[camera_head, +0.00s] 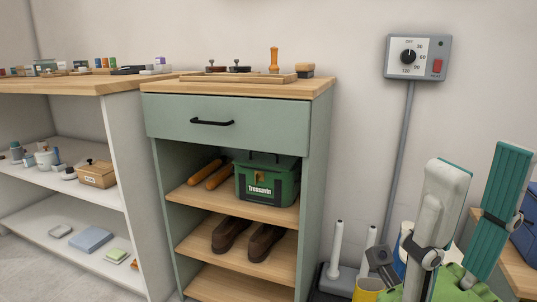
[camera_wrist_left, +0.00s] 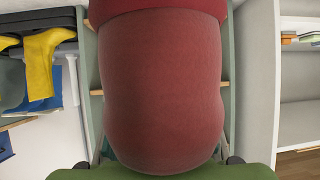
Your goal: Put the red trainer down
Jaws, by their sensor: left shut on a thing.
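The red trainer (camera_wrist_left: 160,85) fills the middle of the left wrist view, very close to the camera. My left gripper (camera_wrist_left: 160,168) is shut on it; its green body shows along the bottom edge, with a small dark part on each side of the trainer. The trainer hides most of what lies behind it. Neither the trainer nor my left gripper shows in the head view. My right gripper (camera_head: 398,268) is at the lower right of the head view, partly cut off by the bottom edge.
A green cabinet (camera_head: 146,114) has a shut drawer and open shelves. Brown shoes (camera_head: 265,243) stand on one shelf with free room beside them; a green toolbox (camera_head: 268,184) stands above. A white shelf unit (camera_head: 135,175) is at left. Yellow boots (camera_wrist_left: 40,62) show in the left wrist view.

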